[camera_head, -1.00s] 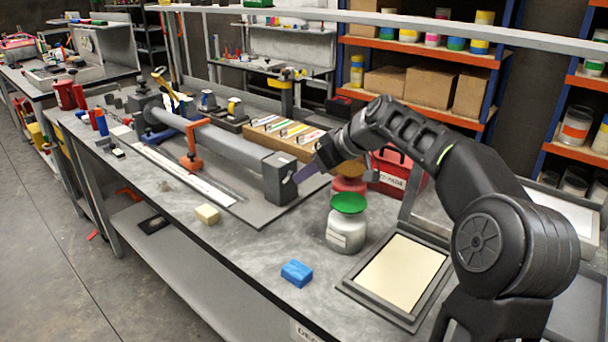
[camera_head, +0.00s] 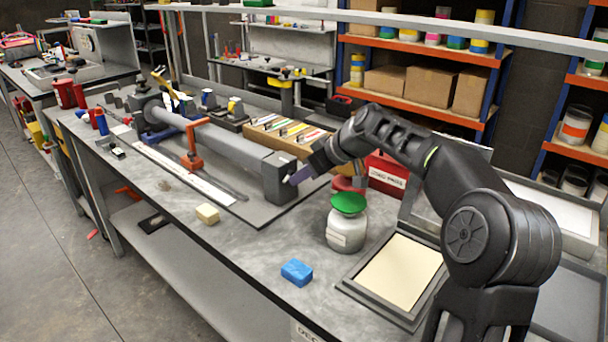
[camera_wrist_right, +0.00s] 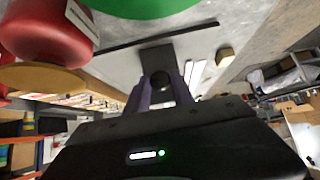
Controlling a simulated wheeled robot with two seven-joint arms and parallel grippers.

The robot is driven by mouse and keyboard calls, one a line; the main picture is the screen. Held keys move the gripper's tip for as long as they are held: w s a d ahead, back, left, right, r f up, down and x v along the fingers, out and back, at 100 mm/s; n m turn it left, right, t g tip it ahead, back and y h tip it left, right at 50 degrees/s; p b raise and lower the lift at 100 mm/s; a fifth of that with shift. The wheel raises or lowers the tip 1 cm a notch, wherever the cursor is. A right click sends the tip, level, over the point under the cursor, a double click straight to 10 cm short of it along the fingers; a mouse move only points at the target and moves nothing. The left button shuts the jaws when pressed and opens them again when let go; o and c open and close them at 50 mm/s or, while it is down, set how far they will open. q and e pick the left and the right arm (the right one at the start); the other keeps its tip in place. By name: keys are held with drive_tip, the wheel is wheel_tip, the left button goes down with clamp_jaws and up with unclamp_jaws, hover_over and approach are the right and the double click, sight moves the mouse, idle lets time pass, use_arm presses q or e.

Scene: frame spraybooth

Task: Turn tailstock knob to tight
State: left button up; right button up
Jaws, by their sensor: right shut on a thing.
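The tailstock (camera_head: 279,180) is a dark grey block at the near right end of the long grey tube fixture. My right gripper (camera_head: 291,179) reaches its right end face from the right. In the right wrist view the tailstock (camera_wrist_right: 158,57) lies straight ahead. The dark round tailstock knob (camera_wrist_right: 160,81) sits between the two purple-grey fingers of my right gripper (camera_wrist_right: 162,84), which is shut on it. In the head view the knob is hidden by the fingers. The knob's tight mark cannot be made out. My left gripper is not in view.
A grey jar with a green lid (camera_head: 347,222) stands close to the right of the tailstock, below my right forearm. A blue block (camera_head: 297,272), a cream block (camera_head: 207,213) and a framed cream panel (camera_head: 393,276) lie on the bench. A red box (camera_head: 387,175) stands behind.

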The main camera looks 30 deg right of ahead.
clamp_jaws()
drive_tip(key=shift+w+d+f+m+g+y+p, duration=0.1)
drive_tip(key=shift+d+m+g+y+p, duration=0.15)
drive_tip(key=shift+m+y+p, duration=0.8)
drive_tip(key=shift+d+m+g+y+p, duration=0.25)
drive_tip(key=shift+m+y+p, duration=0.2)
drive_tip(key=shift+y+p, duration=1.2)
drive_tip(key=o, duration=0.8)
unclamp_jaws()
drive_tip(key=shift+a, duration=0.1)
drive_tip(key=shift+o, duration=0.2)
